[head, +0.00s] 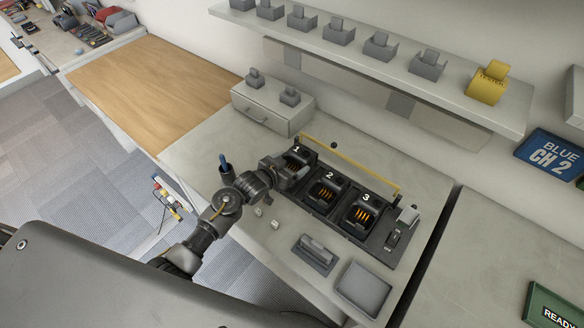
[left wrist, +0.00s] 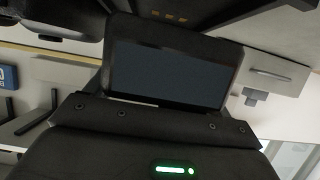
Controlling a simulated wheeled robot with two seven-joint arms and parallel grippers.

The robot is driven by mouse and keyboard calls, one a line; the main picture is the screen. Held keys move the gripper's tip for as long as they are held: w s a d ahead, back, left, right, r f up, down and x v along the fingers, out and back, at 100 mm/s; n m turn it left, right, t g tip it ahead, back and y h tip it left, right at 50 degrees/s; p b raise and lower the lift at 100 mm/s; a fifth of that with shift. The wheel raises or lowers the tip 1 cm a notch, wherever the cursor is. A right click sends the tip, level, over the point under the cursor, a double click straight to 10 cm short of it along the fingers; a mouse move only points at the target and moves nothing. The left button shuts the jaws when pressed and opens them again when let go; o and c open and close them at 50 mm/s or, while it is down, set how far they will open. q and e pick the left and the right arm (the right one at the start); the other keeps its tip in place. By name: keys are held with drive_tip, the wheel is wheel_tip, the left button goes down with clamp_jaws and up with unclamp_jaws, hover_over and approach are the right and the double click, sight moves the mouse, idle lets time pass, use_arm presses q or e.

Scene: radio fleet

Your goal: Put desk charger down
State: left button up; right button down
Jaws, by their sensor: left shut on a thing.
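The desk charger marked 1 (head: 299,153) is black and sits at the left end of the row in the dark tray (head: 312,207). My left gripper (head: 285,173) is at its near left side, shut on it, and hides part of it. In the left wrist view a dark block with a blue-grey face (left wrist: 170,75) fills the space before the gripper body. I cannot tell from the head view whether the charger fully touches the tray. My right gripper is not in view.
Chargers marked 2 (head: 325,192) and 3 (head: 361,215) stand to the right. A yellow bar (head: 350,164) runs behind the row. A grey drawer box (head: 270,109) stands at the back left. A grey tray (head: 363,288) lies in front. A shelf (head: 400,82) overhangs the back.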

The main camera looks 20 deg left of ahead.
sight(293, 168)
use_arm(q)
drive_tip(key=f, duration=0.2)
drive_tip(key=shift+w+d+f+p, duration=0.1)
drive_tip(key=shift+w+f+p, duration=0.25)
drive_tip(key=shift+f+p, duration=0.05)
drive_tip(key=shift+f, duration=0.2)
drive_tip(key=shift+f, duration=0.2)
drive_tip(key=o, duration=1.1)
drive_tip(key=shift+s, duration=0.1)
